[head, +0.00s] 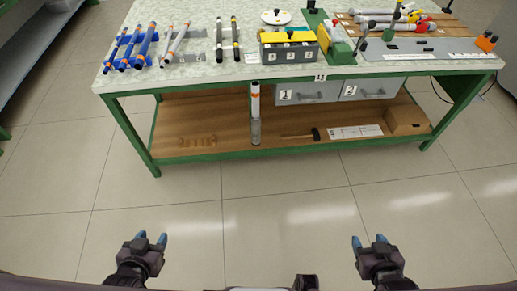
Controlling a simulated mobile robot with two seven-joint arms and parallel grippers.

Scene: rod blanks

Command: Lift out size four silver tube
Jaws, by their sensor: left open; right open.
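Silver-grey tubes (178,40) with orange bands lie on the tabletop at left of centre, beside a grey piece with small markings too small to read. More pale tubes (378,17) with coloured ends lie on a wooden rack at the back right. I cannot tell which tube is size four. My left gripper (151,239) is open and empty, low in the view over the floor. My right gripper (370,242) is open and empty, also low, to the right. Both are well apart from the table and the tubes.
A green-framed table (215,88) stands ahead. On it are blue tubes (130,50), dark tubes (236,42), a yellow-topped grey box (288,52) and a grey board (420,50). A pale upright tube (255,103) stands at the front. The floor (275,215) between is clear.

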